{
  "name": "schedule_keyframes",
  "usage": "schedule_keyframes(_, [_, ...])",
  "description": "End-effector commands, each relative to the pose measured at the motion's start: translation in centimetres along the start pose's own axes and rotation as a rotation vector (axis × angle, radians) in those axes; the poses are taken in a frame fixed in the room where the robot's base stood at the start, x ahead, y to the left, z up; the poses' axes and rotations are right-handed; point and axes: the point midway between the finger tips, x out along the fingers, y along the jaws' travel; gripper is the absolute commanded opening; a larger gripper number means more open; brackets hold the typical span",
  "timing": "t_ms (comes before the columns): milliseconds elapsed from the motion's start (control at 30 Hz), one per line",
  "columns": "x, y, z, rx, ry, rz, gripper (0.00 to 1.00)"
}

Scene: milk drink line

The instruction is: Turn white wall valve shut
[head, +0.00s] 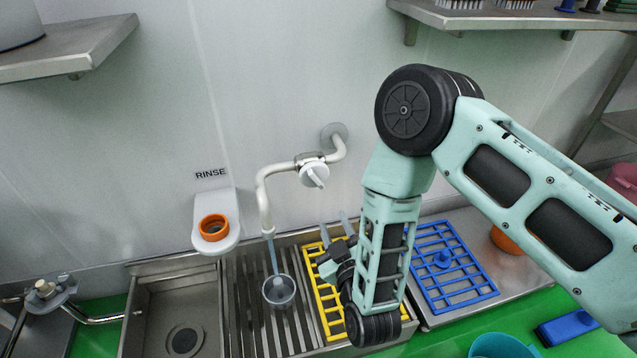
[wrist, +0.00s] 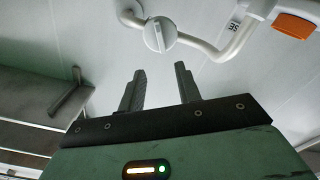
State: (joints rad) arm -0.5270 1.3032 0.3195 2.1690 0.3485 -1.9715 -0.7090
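The white wall valve (head: 314,174) is a round knob with a raised grip bar, set on a pale pipe (head: 264,200) that bends down to a spout. A bluish stream runs from the spout into a clear cup (head: 280,291) on the slatted drain. In the wrist view the valve knob (wrist: 160,35) lies ahead of the fingertips, its bar nearly upright in the picture. My gripper (head: 335,224) is below and slightly right of the valve, fingers pointing up. In the wrist view my gripper (wrist: 159,69) is open and empty, the fingers apart from the knob.
A white wall holder with an orange ring (head: 213,227) is left of the pipe under the RINSE label. A yellow rack (head: 325,290) and a blue rack (head: 448,268) lie below. A sink (head: 170,310) is left. Metal shelves (head: 70,50) jut out above.

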Motion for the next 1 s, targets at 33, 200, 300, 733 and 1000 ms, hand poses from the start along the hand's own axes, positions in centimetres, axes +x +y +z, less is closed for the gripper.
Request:
schedule_keyframes(33, [1.3, 0.0, 0.0, 0.002, 0.004, 0.004, 0.34])
schedule_keyframes(200, [4.9, 0.0, 0.0, 0.002, 0.003, 0.004, 0.34])
schedule_keyframes(300, [7.0, -0.1, 0.1, 0.001, 0.002, 0.002, 0.34])
schedule_keyframes(733, [13.6, -0.1, 0.0, 0.001, 0.001, 0.000, 0.34])
schedule_keyframes(1000, [14.2, -0.1, 0.0, 0.001, 0.000, -0.002, 0.34])
